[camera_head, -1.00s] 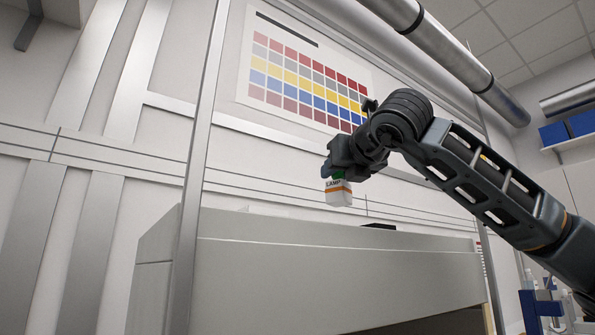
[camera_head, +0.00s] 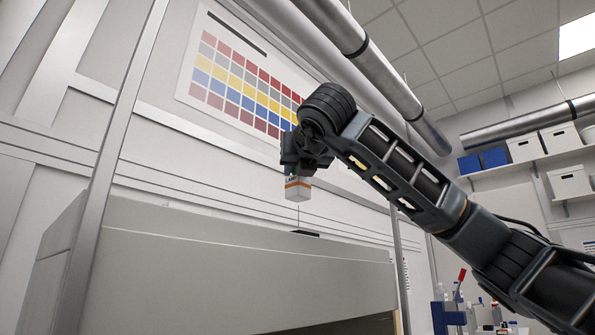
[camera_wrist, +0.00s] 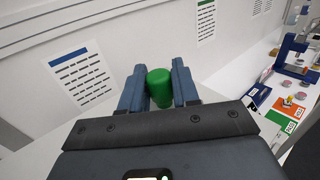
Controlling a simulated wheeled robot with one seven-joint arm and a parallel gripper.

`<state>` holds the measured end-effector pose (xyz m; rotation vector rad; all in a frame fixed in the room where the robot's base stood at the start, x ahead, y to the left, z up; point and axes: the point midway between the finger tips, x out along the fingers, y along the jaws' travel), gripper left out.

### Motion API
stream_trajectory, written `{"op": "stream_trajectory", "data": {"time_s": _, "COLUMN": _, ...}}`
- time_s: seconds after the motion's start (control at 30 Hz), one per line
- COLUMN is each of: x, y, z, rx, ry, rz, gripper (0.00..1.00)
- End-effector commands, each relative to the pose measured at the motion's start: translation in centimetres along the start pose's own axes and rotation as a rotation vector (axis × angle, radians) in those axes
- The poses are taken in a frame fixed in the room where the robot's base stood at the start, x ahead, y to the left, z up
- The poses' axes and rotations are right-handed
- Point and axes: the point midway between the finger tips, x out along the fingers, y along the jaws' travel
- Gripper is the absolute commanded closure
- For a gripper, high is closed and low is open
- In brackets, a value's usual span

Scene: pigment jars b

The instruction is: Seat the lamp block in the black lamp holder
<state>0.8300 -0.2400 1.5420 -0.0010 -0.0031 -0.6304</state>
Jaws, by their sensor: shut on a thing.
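My gripper (camera_head: 300,168) is shut on the lamp block (camera_head: 298,190), a white block with an orange stripe and lettering. In the wrist view my gripper's blue fingers (camera_wrist: 158,90) stand on both sides of the block's green top (camera_wrist: 159,87). The block hangs upright in the air above the top of a grey cabinet. A thin black piece (camera_head: 304,233) shows at the cabinet's upper surface, just below and slightly right of the block. It may be the black lamp holder, but only a sliver of it is visible. There is a clear gap between it and the block.
The grey cabinet (camera_head: 200,255) has a raised front edge that hides most of its top. A metal post (camera_head: 110,165) stands at its left. The wall with a colour chart (camera_head: 240,80) is behind. Bottles and a blue stand (camera_head: 440,312) are at lower right.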

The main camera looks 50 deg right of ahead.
Motion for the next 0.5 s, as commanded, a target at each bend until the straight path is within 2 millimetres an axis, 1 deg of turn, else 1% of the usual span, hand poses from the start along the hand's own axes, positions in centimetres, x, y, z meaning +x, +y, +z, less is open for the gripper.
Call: {"op": "stream_trajectory", "data": {"time_s": 0.5, "x": -0.1, "y": 0.0, "z": -3.9, "rx": 0.002, "ry": -0.002, "rz": 0.001, "gripper": 1.00}}
